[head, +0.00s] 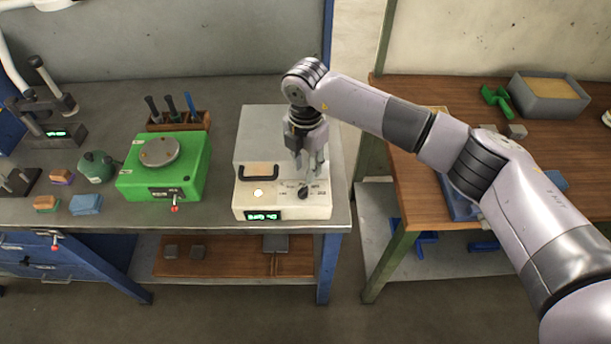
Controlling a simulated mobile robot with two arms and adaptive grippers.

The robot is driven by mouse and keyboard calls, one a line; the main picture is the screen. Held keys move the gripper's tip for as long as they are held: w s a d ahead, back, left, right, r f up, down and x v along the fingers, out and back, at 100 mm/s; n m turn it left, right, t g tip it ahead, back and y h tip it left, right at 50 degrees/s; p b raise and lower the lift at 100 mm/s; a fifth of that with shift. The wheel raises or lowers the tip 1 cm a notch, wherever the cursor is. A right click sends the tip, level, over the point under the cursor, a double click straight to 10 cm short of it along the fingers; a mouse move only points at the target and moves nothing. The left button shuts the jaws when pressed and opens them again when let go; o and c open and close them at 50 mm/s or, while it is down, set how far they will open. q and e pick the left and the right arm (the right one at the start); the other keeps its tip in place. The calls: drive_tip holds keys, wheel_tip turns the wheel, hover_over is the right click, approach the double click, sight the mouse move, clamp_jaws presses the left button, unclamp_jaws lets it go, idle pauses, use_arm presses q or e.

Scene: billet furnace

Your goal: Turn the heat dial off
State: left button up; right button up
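A white billet furnace (246,203) stands on the grey bench, with a dark handle on its lid and a green lit display at its lower front. A small dark heat dial (303,190) with printed marks around it sits on the right part of its front panel. The exact dial setting is too small to read. My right gripper (309,172) points down just above and behind the dial, over the right side of the furnace. Its fingers look apart with nothing between them, and I see no clear contact with the dial. My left gripper is not in view.
A green box with a round plate (160,152) stands left of the furnace, with a wooden tool rack (184,122) behind it. Small blocks lie further left. A wooden table (450,97) with a grey sand bin (548,96) is at right, across a gap.

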sight(305, 186)
wheel_tip(305, 186, down, 7)
drive_tip(key=shift+r+p, duration=0.15)
drive_tip(key=shift+p, duration=0.6)
clamp_jaws()
